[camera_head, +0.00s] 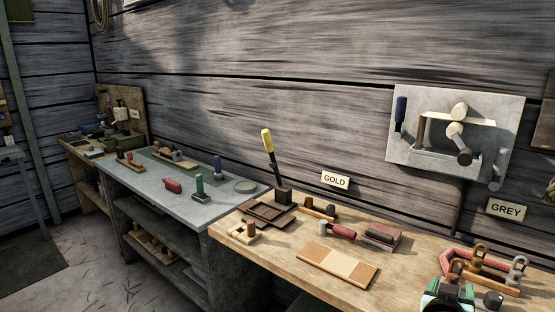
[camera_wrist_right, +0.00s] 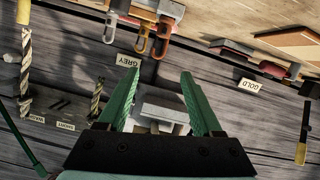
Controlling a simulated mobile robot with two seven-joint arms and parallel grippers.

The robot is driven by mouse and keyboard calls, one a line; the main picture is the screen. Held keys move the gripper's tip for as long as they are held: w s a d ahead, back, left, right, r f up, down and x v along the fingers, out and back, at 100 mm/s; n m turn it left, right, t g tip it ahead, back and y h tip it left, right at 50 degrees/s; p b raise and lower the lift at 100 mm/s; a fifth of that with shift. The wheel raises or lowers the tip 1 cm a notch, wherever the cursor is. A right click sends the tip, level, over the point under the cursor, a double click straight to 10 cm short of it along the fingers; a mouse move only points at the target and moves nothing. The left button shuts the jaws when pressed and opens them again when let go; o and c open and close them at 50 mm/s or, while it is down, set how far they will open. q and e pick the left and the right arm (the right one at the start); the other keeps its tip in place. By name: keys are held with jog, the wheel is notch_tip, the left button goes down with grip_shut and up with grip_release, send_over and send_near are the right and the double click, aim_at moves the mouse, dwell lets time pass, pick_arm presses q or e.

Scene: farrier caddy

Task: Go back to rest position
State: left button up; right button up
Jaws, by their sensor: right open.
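My right gripper (camera_head: 449,297) shows at the bottom right of the head view, at the front of the wooden bench. In the right wrist view my right gripper (camera_wrist_right: 159,74) has its two green fingers spread apart, with nothing held between them. Behind the fingers is the pale wall panel (camera_wrist_right: 160,108), some way off. My left gripper is in neither view.
The wooden bench (camera_head: 225,222) carries a red rack with several padlock-like pieces (camera_head: 480,262) close to my right gripper, a two-tone board (camera_head: 338,263) and a holder with a yellow-handled tool (camera_head: 267,142). GOLD (camera_head: 335,180) and GREY (camera_head: 506,210) labels mark the wall.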

jog(key=s+a+f+n+g+y, duration=0.2)
jog(key=s+a+f, duration=0.1)
jog(key=s+f, duration=0.35)
jog(key=s+a+f+n+g+y, duration=0.1)
jog(key=s+a+f+n+y, duration=0.15)
jog(key=s+a+f, duration=0.35)
jog(key=s+a+f+n+g+y, duration=0.2)
jog(key=s+a+f+y, duration=0.1)
jog(key=s, duration=0.5)
jog(key=s+a+f+n+g+y, duration=0.1)
jog(key=s+a+f+g+y, duration=0.2)
jog(key=s, duration=0.5)
jog(key=w+a+f+t+y+p, duration=0.1)
jog(key=w+a+f+t+p, duration=0.3)
jog(key=w+f+t+p, duration=0.1)
jog(key=shift+f+t, duration=0.7)
jog(key=shift+f, duration=0.25)
